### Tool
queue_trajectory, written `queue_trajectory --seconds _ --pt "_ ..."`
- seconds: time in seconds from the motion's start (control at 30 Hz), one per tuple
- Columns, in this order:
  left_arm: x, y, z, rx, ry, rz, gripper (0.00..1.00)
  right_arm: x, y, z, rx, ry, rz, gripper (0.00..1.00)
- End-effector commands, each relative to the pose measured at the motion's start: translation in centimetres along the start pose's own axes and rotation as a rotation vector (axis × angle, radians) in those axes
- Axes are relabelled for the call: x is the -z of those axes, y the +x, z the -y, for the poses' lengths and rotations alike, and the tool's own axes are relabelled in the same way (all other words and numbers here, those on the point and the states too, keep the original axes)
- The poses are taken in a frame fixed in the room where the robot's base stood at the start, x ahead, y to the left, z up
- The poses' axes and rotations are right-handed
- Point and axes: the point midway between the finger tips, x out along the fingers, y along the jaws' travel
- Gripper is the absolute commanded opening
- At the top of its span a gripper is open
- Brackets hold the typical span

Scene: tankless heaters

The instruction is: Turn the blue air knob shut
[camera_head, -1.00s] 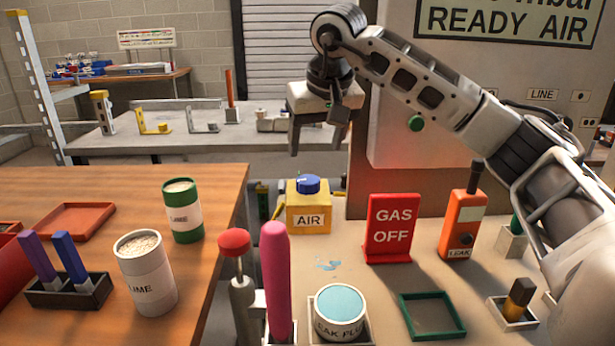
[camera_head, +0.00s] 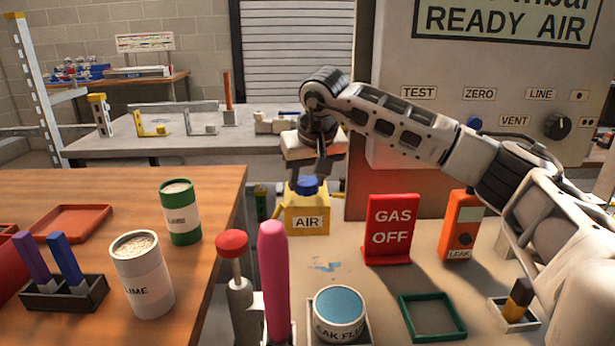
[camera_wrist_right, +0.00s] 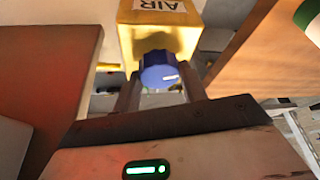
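The blue air knob (camera_head: 307,186) sits on top of the yellow box labelled AIR (camera_head: 307,219) on the bench. My right gripper (camera_head: 308,177) points down over the knob, with a finger on either side. In the right wrist view, the blue knob (camera_wrist_right: 160,72) with a white pointer mark shows between the spread fingers of the right gripper (camera_wrist_right: 161,88). The fingers look open; whether either touches the knob I cannot tell. My left gripper is not in view.
A red GAS OFF sign (camera_head: 390,229) and an orange leak meter (camera_head: 460,227) stand right of the box. A pink-handled item (camera_head: 274,280), a red-topped item (camera_head: 232,244) and a leak fluid tub (camera_head: 339,312) stand in front. A wooden table (camera_head: 120,190) lies left.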

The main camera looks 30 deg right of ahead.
Motion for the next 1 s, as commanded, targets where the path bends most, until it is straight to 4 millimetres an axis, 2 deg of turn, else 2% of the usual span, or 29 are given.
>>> queue_trajectory --seconds 0.03,0.07,0.47,0.67,1.0 --pt "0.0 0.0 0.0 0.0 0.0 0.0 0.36 0.0 0.0 0.0 -0.001 0.0 0.0 0.25" --pt "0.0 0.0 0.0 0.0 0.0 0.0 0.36 0.0 0.0 0.0 -0.001 0.0 0.0 0.2" --pt "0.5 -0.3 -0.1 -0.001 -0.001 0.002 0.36 0.1 -0.2 0.0 -0.023 0.049 0.0 0.2" --pt "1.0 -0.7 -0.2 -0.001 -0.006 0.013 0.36 0.1 -0.3 0.2 -0.069 0.161 0.001 0.2" --pt "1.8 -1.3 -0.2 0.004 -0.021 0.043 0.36 0.3 -0.4 0.4 -0.189 0.45 0.0 0.2"
